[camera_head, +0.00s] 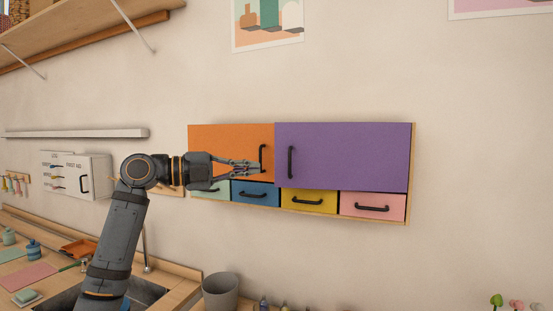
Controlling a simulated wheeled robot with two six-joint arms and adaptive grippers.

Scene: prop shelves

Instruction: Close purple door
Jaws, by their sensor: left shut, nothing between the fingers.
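The purple door (350,155) fills the right part of the wall cabinet and sits flush in its frame, looking shut. Its black vertical handle (291,162) is near its left edge. The orange door (230,138) beside it also looks shut, with a black handle (263,158) near its right edge. My left gripper (259,170) is shut and empty in front of the orange door. Its fingertips overlap the lower part of the orange door's handle in the picture; I cannot tell whether they touch it. My right gripper is not in view.
Below the doors are a pale green drawer (222,195), a blue drawer (254,193), a yellow drawer (308,200) and a pink drawer (372,205). A grey bin (220,291) stands lower down. The wall right of the cabinet is clear.

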